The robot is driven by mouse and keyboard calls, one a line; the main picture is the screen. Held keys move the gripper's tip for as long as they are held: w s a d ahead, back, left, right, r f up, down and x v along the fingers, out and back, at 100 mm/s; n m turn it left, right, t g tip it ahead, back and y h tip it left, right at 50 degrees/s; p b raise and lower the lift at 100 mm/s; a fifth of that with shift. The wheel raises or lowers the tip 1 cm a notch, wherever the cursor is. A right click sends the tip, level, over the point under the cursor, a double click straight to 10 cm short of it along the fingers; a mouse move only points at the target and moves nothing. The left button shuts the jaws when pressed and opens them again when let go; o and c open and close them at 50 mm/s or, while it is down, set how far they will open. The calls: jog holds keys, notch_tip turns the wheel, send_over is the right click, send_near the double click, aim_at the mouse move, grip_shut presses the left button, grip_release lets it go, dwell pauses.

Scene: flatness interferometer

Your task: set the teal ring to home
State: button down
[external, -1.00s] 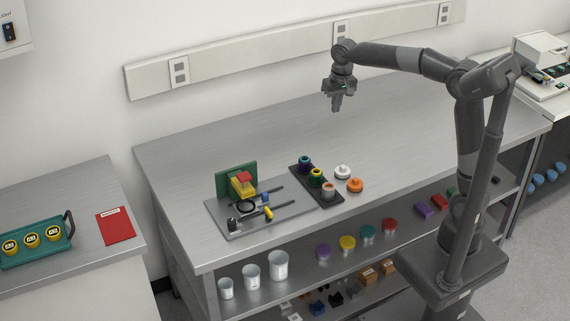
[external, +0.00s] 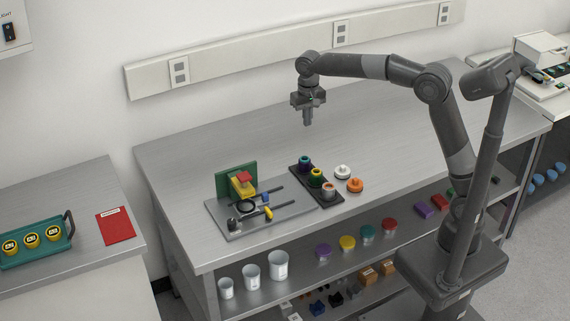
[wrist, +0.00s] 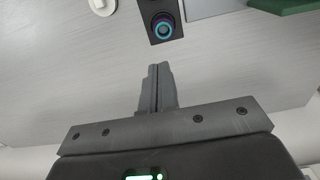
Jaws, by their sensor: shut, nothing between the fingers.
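The teal ring (external: 304,160) sits at the far end of a dark strip (external: 327,190) on the steel bench, in a row with a yellow-green ring (external: 316,176) and a pinkish-grey ring (external: 328,189). In the wrist view the teal ring (wrist: 163,29) shows from above, near the top, with a dark centre and a purple edge. My gripper (external: 308,122) is shut and empty, pointing down in the air above the bench, above and behind the strip. In the wrist view its fingers (wrist: 157,72) are together, apart from the ring. The ring's setting marks are too small to read.
Left of the strip is a grey plate (external: 290,211) with rails, a green upright panel (external: 236,180) and a yellow-and-red block. A white knob (external: 342,172) and an orange knob (external: 355,185) stand right of the strip. The bench behind is clear.

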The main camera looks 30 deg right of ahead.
aim_at(307, 158)
notch_tip(307, 158, down, 13)
jog(key=shift+f, duration=0.25)
dwell(0.3)
jog(key=shift+s+d+f, duration=0.1)
jog(key=shift+s+f, duration=0.05)
jog(key=shift+f, duration=1.05)
notch_tip(307, 158, up, 16)
jog(key=shift+f, duration=0.25)
